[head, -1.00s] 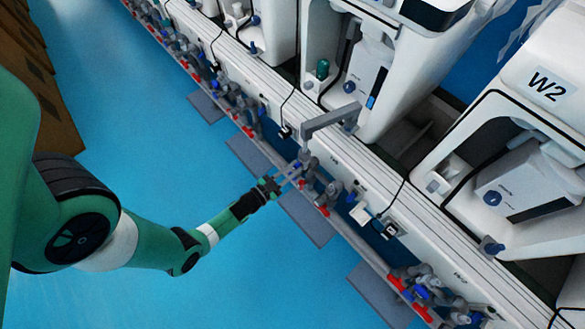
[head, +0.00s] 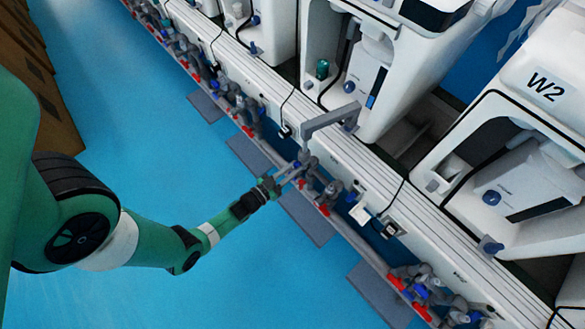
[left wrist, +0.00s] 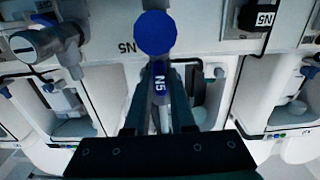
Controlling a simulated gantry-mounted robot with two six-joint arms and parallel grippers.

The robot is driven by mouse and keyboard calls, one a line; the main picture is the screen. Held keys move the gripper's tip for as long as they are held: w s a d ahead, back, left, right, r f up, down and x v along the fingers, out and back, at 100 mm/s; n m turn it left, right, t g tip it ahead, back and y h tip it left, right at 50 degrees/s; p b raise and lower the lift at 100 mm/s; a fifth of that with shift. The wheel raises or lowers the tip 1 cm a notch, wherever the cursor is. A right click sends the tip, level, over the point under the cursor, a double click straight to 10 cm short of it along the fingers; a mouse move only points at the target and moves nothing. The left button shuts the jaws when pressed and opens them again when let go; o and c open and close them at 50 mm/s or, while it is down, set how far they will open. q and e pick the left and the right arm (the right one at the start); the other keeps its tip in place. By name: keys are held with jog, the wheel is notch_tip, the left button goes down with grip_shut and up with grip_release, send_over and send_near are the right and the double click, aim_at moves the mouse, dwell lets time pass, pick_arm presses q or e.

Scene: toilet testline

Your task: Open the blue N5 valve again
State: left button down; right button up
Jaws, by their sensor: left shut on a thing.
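My left gripper (left wrist: 156,72) is shut on the N5 handle. In the head view my left gripper (head: 296,171) reaches the pipe row from the lower left. The valve is small there and partly hidden by the fingers. My right gripper is not in view.
A grey bent pipe (head: 328,119) stands out above the valve spot. Red-handled valves (head: 410,284) line the rail on both sides. White test stations, one marked W2 (head: 547,86), stand behind the rail. The blue floor (head: 130,130) is open on the near side.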

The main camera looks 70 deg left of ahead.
pick_arm(q)
jog(key=c, duration=0.8)
grip_release()
jog(key=shift+o, duration=0.2)
jog(key=shift+s, duration=0.1)
jog(key=shift+s+d, duration=0.1)
jog(key=shift+s, duration=0.2)
jog(key=p+v, duration=0.3)
jog(key=v, duration=0.8)
jog(key=shift+w+f, duration=0.1)
